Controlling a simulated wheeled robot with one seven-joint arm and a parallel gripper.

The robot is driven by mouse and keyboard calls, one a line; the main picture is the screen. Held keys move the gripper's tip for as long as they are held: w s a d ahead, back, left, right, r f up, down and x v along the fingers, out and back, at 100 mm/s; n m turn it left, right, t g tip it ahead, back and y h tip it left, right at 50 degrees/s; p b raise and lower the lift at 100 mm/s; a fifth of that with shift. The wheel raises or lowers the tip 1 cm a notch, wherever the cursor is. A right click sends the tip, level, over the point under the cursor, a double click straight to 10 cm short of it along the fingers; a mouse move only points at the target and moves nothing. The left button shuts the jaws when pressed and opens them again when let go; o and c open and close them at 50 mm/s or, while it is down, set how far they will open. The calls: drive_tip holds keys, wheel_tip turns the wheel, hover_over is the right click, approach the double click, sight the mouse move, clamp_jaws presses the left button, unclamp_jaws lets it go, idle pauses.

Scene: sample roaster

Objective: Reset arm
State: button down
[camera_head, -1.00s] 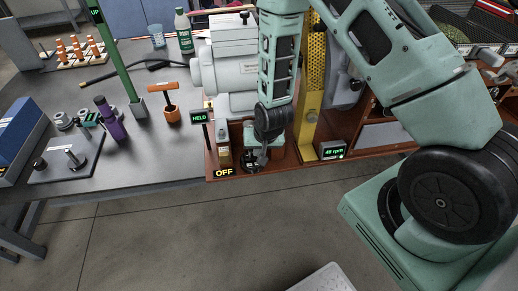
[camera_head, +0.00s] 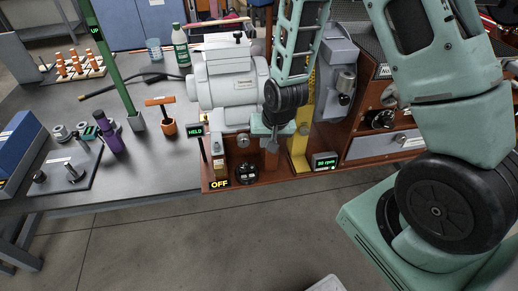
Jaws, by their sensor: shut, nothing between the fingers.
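My gripper (camera_head: 271,146) points down in front of the sample roaster's wooden base (camera_head: 308,178), to the right of the black round knob (camera_head: 246,173) beside the yellow OFF label (camera_head: 219,184). Its fingers look shut and hold nothing. It is apart from the knob. The grey motor (camera_head: 230,85) stands behind and left of my gripper. My arm comes down from the upper right and hides part of the roaster.
A small display (camera_head: 325,162) reads about 50 rpm, and a HELD sign (camera_head: 195,131) stands left. An orange-handled tool (camera_head: 164,117), purple tool (camera_head: 107,132) and green bottle (camera_head: 181,45) stand on the dark table. Open floor lies in front.

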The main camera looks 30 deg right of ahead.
drive_tip(key=shift+s+d+r, duration=0.2)
drive_tip(key=shift+s+r, duration=0.15)
drive_tip(key=shift+r, duration=0.35)
